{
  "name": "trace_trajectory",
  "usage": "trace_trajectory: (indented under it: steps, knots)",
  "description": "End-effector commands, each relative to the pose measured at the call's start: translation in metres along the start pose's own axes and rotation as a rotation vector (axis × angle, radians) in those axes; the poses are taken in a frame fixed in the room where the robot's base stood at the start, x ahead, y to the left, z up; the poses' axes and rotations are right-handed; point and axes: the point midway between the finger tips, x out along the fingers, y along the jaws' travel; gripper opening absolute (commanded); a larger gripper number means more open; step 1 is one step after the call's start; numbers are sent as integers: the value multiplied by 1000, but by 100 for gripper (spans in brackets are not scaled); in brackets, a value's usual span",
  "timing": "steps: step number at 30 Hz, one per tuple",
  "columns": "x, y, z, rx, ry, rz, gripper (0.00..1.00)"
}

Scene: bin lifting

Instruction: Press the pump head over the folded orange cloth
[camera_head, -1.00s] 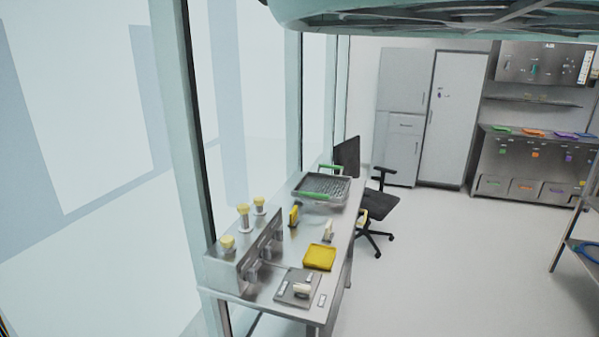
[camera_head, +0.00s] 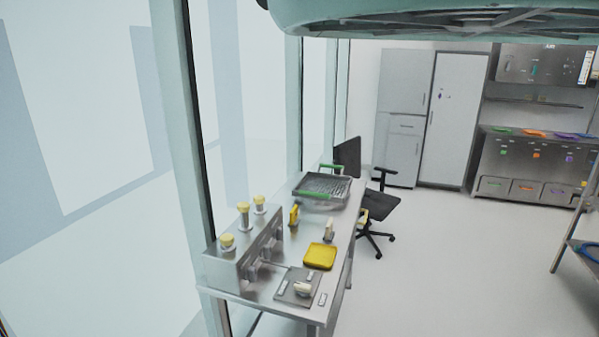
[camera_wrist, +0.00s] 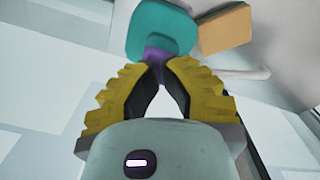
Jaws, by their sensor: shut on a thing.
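In the wrist view my gripper (camera_wrist: 157,72) is shut on the narrow purple part of a tool (camera_wrist: 155,55) with a rounded teal head. An orange-tan block (camera_wrist: 225,28) lies just to the right of the teal head; I cannot tell whether it is a cloth. In the head view a small flat orange piece (camera_head: 533,134), possibly the folded orange cloth, lies on the far steel counter between a green and a purple one. I cannot make out a pump head over it. My gripper is not in the head view.
A steel desk stands at left with a metal unit with yellow-topped fittings (camera_head: 245,208), a yellow square item (camera_head: 320,256) and a green-handled basket (camera_head: 322,188). An office chair (camera_head: 374,206) stands beside it. Grey cabinets (camera_head: 455,118) stand behind. The middle floor is clear.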

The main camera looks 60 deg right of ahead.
Motion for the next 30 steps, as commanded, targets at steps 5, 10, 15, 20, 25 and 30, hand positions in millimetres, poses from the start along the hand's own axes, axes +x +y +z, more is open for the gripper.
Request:
trace_trajectory:
  steps: [5,10,15,20,25,30]
  knots:
    - [-12,1,0,1,0,1,0]
    - [-22,0,0,0,0,1,0]
    - [-32,0,0,-1,-1,1,0]
    - [-40,0,0,-1,-1,0,0]
    - [-43,0,0,-1,-1,0,0]
    - [-42,0,0,-1,-1,0,0]
